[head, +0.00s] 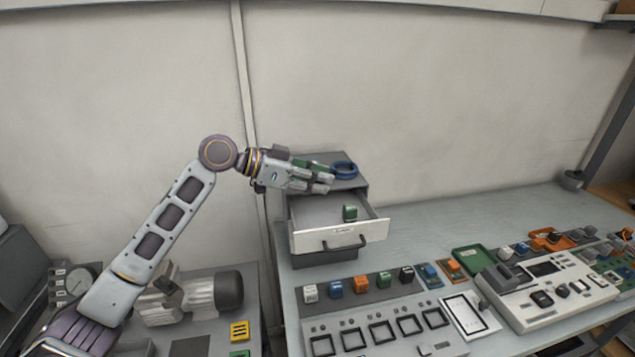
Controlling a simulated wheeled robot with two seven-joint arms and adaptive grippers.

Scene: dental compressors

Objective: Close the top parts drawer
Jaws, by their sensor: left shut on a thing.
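The top parts drawer (340,235) stands pulled out of a small grey parts cabinet (325,257) on the bench. It has a white front with a dark handle (344,243). A green block with a pale face (349,212) lies inside it. My left gripper (325,182) is at the cabinet's top left, above the back of the open drawer. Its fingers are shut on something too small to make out. They partly hide the cabinet top. My right gripper is not in view.
A blue ring (345,170) and a green item (301,163) show at the cabinet top. Several coloured blocks stand in a row in front, behind a panel of square frames (380,331). A white device (545,287) is at the right.

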